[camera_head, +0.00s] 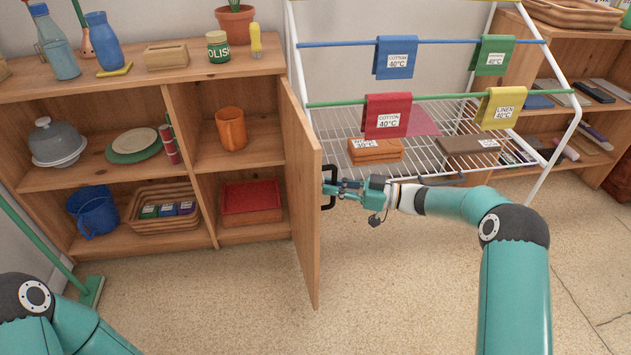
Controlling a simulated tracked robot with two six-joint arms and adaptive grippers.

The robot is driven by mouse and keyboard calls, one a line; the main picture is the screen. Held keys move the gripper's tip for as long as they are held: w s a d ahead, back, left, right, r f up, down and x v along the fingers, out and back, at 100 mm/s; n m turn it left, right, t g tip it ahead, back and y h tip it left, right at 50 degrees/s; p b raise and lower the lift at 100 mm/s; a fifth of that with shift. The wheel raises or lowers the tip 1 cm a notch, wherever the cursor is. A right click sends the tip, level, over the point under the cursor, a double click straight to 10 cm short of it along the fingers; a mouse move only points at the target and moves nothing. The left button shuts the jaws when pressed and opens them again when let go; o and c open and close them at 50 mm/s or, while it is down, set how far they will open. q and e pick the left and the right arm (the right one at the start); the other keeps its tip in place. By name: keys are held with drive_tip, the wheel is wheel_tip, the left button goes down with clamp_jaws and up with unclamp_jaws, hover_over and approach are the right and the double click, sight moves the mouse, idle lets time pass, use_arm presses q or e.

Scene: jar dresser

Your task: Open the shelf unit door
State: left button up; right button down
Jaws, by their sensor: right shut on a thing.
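The wooden shelf unit (170,86) stands at the left and centre of the view. Its door (302,200) is hinged at the unit's right side and stands swung open, seen nearly edge-on. The shelves behind it are exposed. A dark handle (327,203) sits on the door's right-hand face. My right gripper (332,188) is at this handle and shut on it, with its arm reaching in from the right. Of my left arm, only teal links show at the lower left; its gripper is out of view.
A white drying rack (428,100) with hanging cloths stands just right of the door, close above my right arm. Bottles and a potted plant (235,22) stand on the unit's top. A green broom (90,291) is at the left. The floor in front is clear.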

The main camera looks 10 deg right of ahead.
drive_tip(key=d, duration=0.2)
drive_tip(key=w, duration=0.1)
drive_tip(key=shift+d+r+t, duration=0.3)
drive_tip(key=shift+d+r, duration=0.05)
drive_tip(key=shift+d, duration=0.05)
drive_tip(key=c, duration=1.2)
unclamp_jaws()
drive_tip(key=shift+d+f, duration=0.1)
drive_tip(key=v, duration=1.1)
drive_tip(key=shift+s+d, duration=0.15)
drive_tip(key=shift+s, duration=0.15)
